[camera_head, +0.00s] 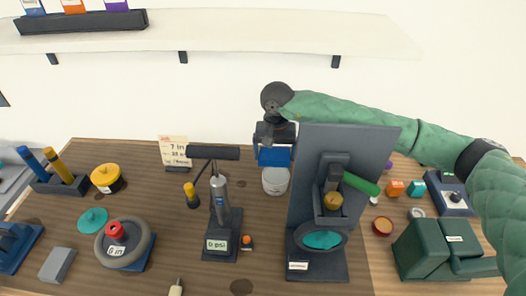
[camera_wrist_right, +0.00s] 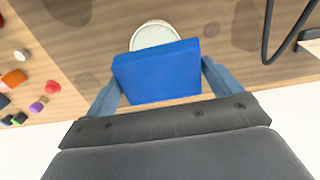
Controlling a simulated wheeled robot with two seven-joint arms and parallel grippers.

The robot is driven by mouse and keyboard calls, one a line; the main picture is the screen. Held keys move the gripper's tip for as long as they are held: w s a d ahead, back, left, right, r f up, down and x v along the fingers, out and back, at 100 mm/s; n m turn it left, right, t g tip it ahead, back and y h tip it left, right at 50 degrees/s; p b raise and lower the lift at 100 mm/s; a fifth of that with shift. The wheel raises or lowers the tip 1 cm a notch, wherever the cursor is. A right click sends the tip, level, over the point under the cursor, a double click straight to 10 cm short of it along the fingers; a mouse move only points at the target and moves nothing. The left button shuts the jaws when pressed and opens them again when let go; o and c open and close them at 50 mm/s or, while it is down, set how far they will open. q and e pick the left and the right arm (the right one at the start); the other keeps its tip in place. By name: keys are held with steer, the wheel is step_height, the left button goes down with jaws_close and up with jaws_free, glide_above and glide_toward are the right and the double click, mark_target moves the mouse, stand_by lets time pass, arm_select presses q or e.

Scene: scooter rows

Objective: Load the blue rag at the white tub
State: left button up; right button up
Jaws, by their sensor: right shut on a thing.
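The blue rag (camera_head: 275,156) looks like a flat blue block. It is between the fingers of my right gripper (camera_head: 275,144), which is shut on it. In the right wrist view the rag (camera_wrist_right: 158,74) fills the space between the two blue-grey fingers. The white tub (camera_head: 275,181) stands on the wooden table just below the rag in the head view. In the wrist view the tub's pale rim (camera_wrist_right: 155,34) shows beyond the rag, which hides part of it. Whether rag and tub touch is unclear. My left gripper is out of view.
A tall dark grey stand (camera_head: 342,175) rises right of the tub, in front of my right arm. A pump with a gauge (camera_head: 221,205) stands to the left. A green box (camera_head: 435,247) and several small coloured pieces lie right. A white shelf (camera_head: 220,32) runs above.

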steer(key=shift+d+f+p, duration=0.35)
steer(key=shift+d+f, duration=0.3)
steer(key=shift+f, duration=0.2)
steer(key=shift+a+f+p, duration=0.2)
steer(key=shift+a+f, duration=0.05)
steer(key=shift+f, duration=0.35)
steer(key=shift+a+f+p, duration=0.15)
steer(key=shift+a+f, duration=0.05)
steer(key=shift+f, duration=0.7)
steer(key=shift+d+f, duration=0.3)
steer(key=shift+f, duration=0.25)
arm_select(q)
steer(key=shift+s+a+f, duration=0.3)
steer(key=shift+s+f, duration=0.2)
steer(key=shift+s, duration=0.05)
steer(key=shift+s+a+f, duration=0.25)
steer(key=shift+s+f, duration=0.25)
arm_select(e)
steer(key=shift+a, duration=0.1)
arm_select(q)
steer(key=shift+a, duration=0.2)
